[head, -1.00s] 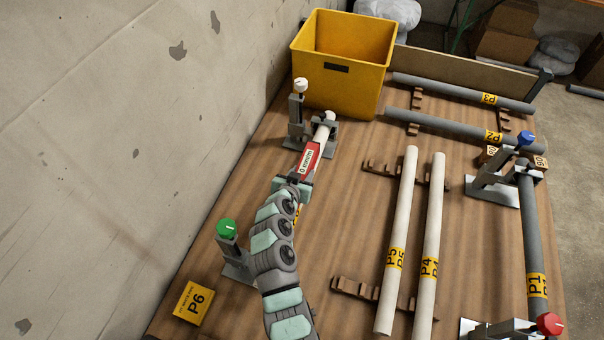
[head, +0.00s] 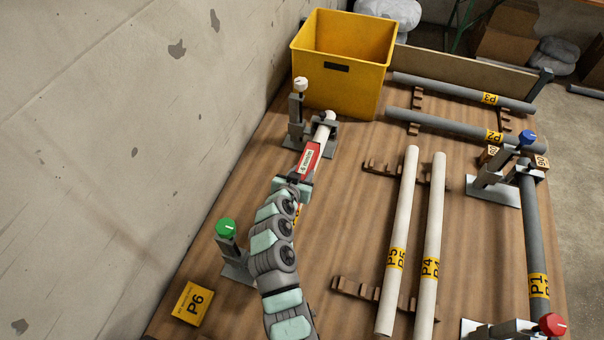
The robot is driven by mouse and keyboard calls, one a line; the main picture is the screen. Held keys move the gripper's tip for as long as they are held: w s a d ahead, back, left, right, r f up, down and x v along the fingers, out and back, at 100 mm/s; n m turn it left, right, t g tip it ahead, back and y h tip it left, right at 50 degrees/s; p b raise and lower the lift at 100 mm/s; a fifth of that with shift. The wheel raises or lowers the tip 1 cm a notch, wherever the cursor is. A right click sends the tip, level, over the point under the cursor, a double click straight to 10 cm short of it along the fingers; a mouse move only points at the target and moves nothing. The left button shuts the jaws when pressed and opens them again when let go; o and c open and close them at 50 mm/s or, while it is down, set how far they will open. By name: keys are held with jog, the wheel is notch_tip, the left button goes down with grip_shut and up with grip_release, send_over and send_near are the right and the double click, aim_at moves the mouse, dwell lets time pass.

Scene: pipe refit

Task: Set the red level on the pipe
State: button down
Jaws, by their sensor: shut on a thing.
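The red level (head: 309,158) with a pale reading window lies along a pale pipe (head: 328,118) on the left side of the table. Its window shows a small reading that is hard to make out. My gripper (head: 297,183) is shut on the near end of the red level. I cannot tell whether the level rests fully on the pipe or just above it. The pipe's far end sits in a grey clamp stand with a white knob (head: 300,84). My arm hides most of the pipe's near part, apart from a bit of yellow label.
A green-knobbed stand (head: 227,230) and a yellow P6 sign (head: 194,304) stand left of my arm. Pale pipes P5 (head: 404,200) and P4 (head: 433,205) lie on wooden racks to the right. A yellow bin (head: 345,65) stands behind. A concrete wall borders the left.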

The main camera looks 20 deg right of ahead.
jog(key=shift+f, duration=0.1)
jog(key=c, duration=0.8)
grip_release()
jog(key=shift+s+a, duration=0.1)
jog(key=p+v, duration=0.1)
jog(key=v, duration=0.9)
jog(key=shift+s+a+r+p, duration=0.2)
jog(key=shift+r+p, duration=0.05)
jog(key=shift+p, duration=0.15)
jog(key=shift+d, duration=0.1)
